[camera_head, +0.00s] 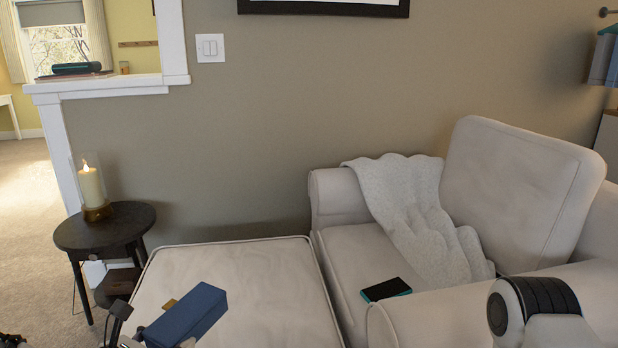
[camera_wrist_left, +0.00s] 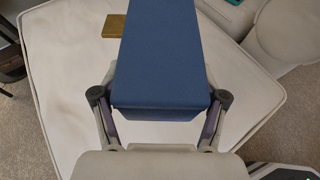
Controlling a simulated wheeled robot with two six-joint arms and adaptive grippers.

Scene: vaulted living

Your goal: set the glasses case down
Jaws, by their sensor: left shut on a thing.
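The glasses case is a dark blue box (camera_head: 187,315); it also fills the middle of the left wrist view (camera_wrist_left: 158,60). My left gripper (camera_head: 150,335) is shut on it, with one finger on each side in the left wrist view (camera_wrist_left: 158,105). The case is over the pale ottoman (camera_head: 245,270), tilted in the head view. I cannot tell whether its underside touches the ottoman. My right gripper is not in view; a rounded grey and black part of my body shows at lower right.
A small flat tan object (camera_wrist_left: 100,26) lies on the ottoman beyond the case. A dark phone-like object with a teal edge (camera_head: 386,290) lies on the armchair (camera_head: 350,250). A dark round side table (camera_head: 80,235) with a lit candle (camera_head: 91,187) stands left. Much of the ottoman top is clear.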

